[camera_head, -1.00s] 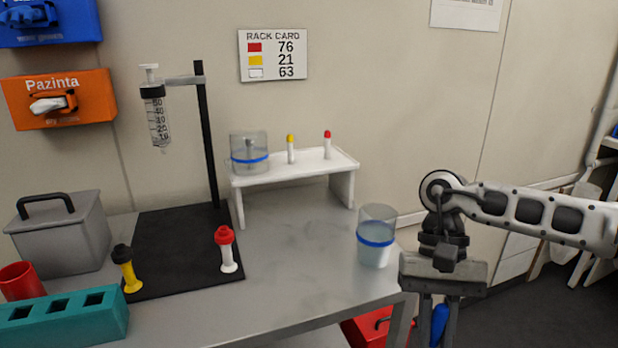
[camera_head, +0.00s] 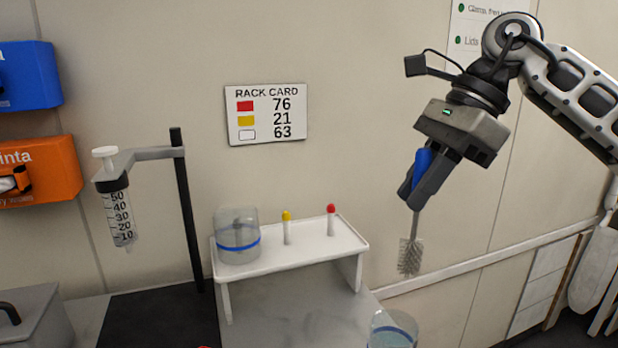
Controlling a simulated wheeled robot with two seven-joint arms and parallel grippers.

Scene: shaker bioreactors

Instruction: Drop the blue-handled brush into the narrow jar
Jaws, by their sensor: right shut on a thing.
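My right gripper (camera_head: 416,196) is shut on the blue handle of the brush (camera_head: 411,256), high on the right. The brush hangs almost upright, grey bristles down. Below it, at the bottom edge, a clear jar with a blue band (camera_head: 393,330) is partly cut off; the bristles are above its rim, apart from it. A second clear jar with a blue band (camera_head: 238,240) stands on the white shelf and looks wider. The jar at the bottom looks like the narrow one. My left gripper is not in view.
The white shelf (camera_head: 340,243) also bears a yellow-capped vial (camera_head: 287,228) and a red-capped vial (camera_head: 331,220). A syringe (camera_head: 118,215) hangs on a black stand (camera_head: 186,215) at left. A rack card (camera_head: 266,114) is on the wall. The air around the brush is clear.

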